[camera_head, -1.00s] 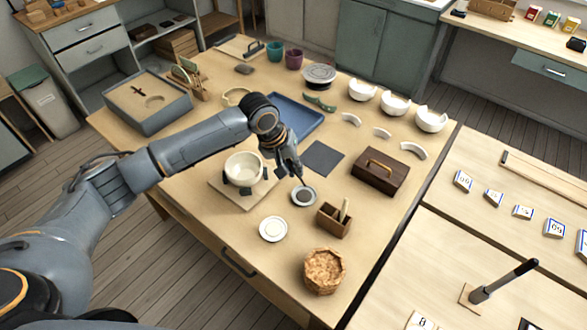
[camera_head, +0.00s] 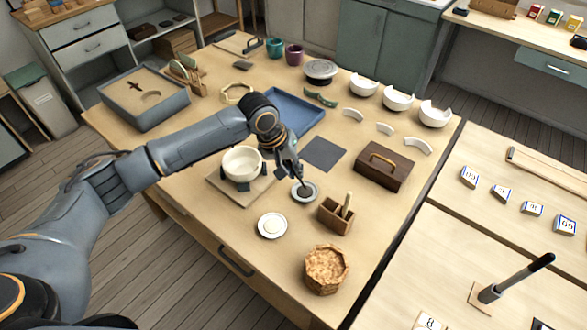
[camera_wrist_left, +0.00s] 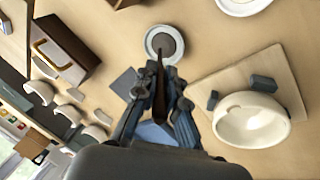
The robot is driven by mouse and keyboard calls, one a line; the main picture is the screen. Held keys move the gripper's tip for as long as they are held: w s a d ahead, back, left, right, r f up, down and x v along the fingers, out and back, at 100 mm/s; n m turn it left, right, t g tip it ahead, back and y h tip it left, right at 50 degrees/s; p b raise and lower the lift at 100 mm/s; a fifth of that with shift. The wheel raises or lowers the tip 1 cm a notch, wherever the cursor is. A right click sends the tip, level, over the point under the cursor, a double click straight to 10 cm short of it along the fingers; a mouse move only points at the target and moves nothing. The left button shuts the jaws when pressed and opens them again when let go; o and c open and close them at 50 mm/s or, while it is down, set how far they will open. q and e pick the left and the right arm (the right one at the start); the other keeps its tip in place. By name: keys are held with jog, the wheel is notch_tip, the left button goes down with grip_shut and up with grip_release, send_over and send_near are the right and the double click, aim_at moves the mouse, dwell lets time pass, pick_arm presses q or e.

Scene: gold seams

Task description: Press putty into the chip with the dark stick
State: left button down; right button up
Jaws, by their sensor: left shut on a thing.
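My left gripper (camera_head: 292,172) is shut on a thin dark stick (camera_wrist_left: 160,85), which points down at a small pale dish (camera_head: 294,196) with dark grey putty (camera_wrist_left: 166,43) in it. The stick's tip overlaps the putty in both views; I cannot tell whether it touches. The cream bowl (camera_head: 242,168) stands upright on a square board (camera_head: 214,183), with small dark blocks around it. It also shows in the left wrist view (camera_wrist_left: 250,128). My right gripper is not in view.
A white dish (camera_head: 272,226) lies in front. A wooden holder (camera_head: 335,217) with a pale stick, a basket (camera_head: 326,268) and a brown box with a handle (camera_head: 384,168) stand to the right. A dark mat (camera_head: 323,153) and a blue tray (camera_head: 297,111) lie behind.

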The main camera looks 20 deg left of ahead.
pick_arm(q)
jog(key=shift+f, duration=0.55)
dwell(0.6)
dwell(1.1)
jog(key=shift+s+f+p, duration=0.15)
jog(key=shift+p, duration=0.4)
dwell(1.0)
notch_tip(320, 180, up, 7)
jog(key=p, duration=0.8)
jog(key=shift+p, duration=0.35)
dwell(0.6)
